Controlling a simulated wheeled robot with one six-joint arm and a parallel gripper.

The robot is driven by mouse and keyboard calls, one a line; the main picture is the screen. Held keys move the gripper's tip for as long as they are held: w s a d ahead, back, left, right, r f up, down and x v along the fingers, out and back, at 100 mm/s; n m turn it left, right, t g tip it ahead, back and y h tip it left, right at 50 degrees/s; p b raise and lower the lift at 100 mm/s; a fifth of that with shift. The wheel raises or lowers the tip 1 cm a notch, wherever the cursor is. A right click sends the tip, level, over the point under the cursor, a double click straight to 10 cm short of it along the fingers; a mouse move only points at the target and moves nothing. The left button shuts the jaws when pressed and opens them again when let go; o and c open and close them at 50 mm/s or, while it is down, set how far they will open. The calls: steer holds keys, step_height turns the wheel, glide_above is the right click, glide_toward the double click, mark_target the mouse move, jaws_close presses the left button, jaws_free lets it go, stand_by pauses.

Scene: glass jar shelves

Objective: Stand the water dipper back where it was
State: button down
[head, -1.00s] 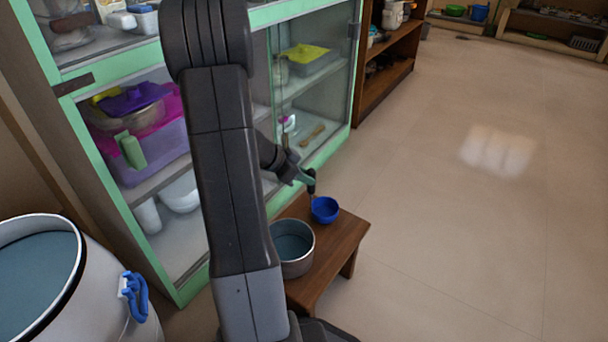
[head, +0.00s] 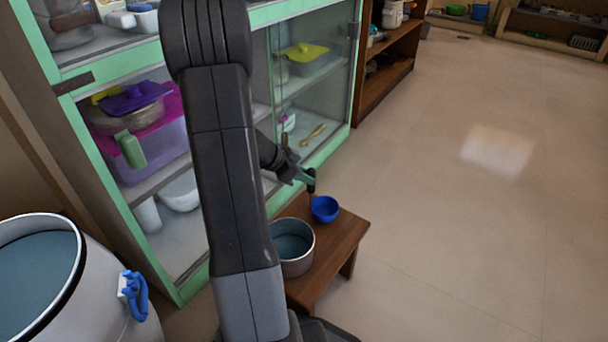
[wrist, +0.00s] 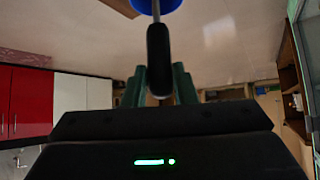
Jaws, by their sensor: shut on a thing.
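The water dipper has a blue bowl (head: 324,209) and a dark handle that rises from it. In the head view the bowl appears at the right part of the low wooden stool (head: 345,235). I cannot tell whether it touches the top. My gripper (head: 309,180) is above the bowl, shut on the handle. In the wrist view the dark handle (wrist: 158,60) stands between the green fingers (wrist: 160,85), and the blue bowl (wrist: 152,5) is cut off at the top edge. My arm hides part of the cabinet and the stool's left side.
A metal pot (head: 293,258) of water stands on the stool, left of the bowl. A green-framed glass cabinet (head: 345,60) is behind it. A large white barrel (head: 100,300) of water, with a blue tap, is at lower left. The tiled floor on the right is clear.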

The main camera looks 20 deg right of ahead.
steer(key=shift+f, duration=0.75)
stand_by(0.7)
steer(key=c, duration=1.1)
jaws_free()
steer(key=p+v, duration=0.1)
steer(key=v, duration=0.6)
steer(key=shift+a+r, duration=0.3)
steer(key=shift+r, duration=0.05)
stand_by(0.4)
stand_by(0.4)
